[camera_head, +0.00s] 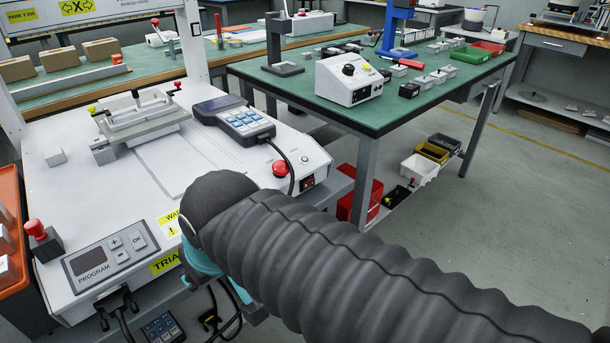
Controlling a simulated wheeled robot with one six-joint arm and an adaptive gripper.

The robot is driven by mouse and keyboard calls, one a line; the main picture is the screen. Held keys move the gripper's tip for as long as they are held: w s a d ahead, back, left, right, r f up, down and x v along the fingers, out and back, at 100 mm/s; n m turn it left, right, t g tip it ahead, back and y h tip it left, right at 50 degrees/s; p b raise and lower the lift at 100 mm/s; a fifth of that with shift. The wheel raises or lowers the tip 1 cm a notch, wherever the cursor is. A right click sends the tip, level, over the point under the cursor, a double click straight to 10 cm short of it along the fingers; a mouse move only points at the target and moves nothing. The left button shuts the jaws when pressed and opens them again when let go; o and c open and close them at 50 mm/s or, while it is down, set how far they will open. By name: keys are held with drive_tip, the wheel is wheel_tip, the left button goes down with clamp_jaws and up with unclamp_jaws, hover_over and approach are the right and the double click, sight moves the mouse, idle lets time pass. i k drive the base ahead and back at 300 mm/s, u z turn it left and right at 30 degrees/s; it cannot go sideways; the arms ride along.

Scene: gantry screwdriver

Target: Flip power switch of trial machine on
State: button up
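The trial machine is a white bench-top unit (85,215) with a yellow label reading "TRIA" (165,263), cut off by my arm. A small red and black rocker switch (307,182), which looks like the power switch, is on its front face at the right, below a red mushroom button (280,168). The switch's position is too small to tell. My sleeved dark grey arm crosses from the lower right to the machine's front edge. A teal part of my arm shows at its end, left of and below the switch. My gripper's fingers are hidden.
A keypad pendant (233,117) lies on the machine, its cable hanging near the switch. A program panel (105,257) is at the front left. A green-topped table (350,115) stands behind right, with a red bin (360,193) below. Floor at the right is clear.

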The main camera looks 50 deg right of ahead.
sight(310, 182)
drive_tip(key=z, duration=0.1)
drive_tip(key=k, duration=0.3)
drive_tip(key=z, duration=1)
drive_tip(key=i, duration=0.5)
drive_tip(key=z, duration=0.05)
